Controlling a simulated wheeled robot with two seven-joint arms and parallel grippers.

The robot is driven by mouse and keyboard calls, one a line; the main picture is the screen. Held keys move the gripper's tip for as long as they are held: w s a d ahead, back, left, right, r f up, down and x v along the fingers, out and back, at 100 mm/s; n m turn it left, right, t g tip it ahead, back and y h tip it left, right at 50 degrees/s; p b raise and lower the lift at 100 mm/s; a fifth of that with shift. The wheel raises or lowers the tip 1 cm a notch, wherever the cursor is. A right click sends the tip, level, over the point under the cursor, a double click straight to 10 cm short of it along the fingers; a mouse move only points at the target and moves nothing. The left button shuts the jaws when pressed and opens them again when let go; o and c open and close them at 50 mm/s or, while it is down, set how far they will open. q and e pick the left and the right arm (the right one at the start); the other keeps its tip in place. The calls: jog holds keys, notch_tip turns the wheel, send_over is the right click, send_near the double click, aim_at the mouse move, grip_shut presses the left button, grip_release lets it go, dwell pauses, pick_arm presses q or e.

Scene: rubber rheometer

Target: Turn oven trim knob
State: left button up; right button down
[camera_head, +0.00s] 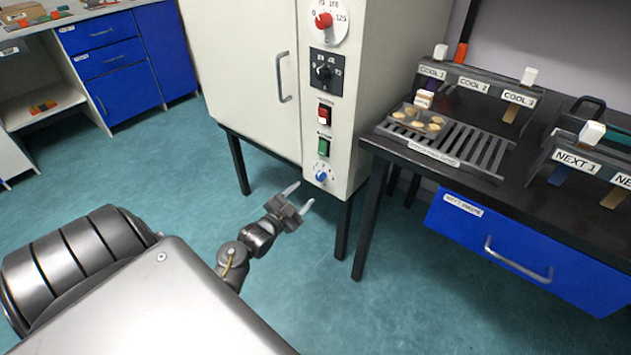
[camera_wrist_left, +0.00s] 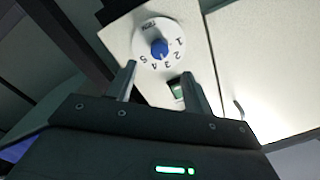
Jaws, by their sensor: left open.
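The oven (camera_head: 255,75) is a cream cabinet on black legs with a column of controls on its right front. The trim knob (camera_head: 322,176) is a small blue knob on a white dial at the bottom of that column. In the left wrist view the blue knob (camera_wrist_left: 159,48) sits on a round dial marked with numbers, beyond my fingertips. My left gripper (camera_head: 298,198) is open and empty, just left of and below the knob, apart from it. It also shows in the left wrist view (camera_wrist_left: 158,82) with both fingers spread. My right gripper is out of view.
Above the trim knob are a green switch (camera_head: 323,147), a red switch (camera_head: 324,113), a black knob (camera_head: 323,72) and a red knob (camera_head: 323,20). A dark bench (camera_head: 385,152) with racks stands close to the oven's right. The floor before the oven is clear.

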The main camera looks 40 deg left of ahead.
aim_at(318, 179)
pick_arm(q)
jog(key=w, duration=0.5)
jog(key=w+b, duration=0.1)
jog(key=w, duration=0.1)
jog(key=shift+w+a, duration=0.15)
jog(key=shift+a, duration=0.15)
jog(key=shift+w, duration=0.55)
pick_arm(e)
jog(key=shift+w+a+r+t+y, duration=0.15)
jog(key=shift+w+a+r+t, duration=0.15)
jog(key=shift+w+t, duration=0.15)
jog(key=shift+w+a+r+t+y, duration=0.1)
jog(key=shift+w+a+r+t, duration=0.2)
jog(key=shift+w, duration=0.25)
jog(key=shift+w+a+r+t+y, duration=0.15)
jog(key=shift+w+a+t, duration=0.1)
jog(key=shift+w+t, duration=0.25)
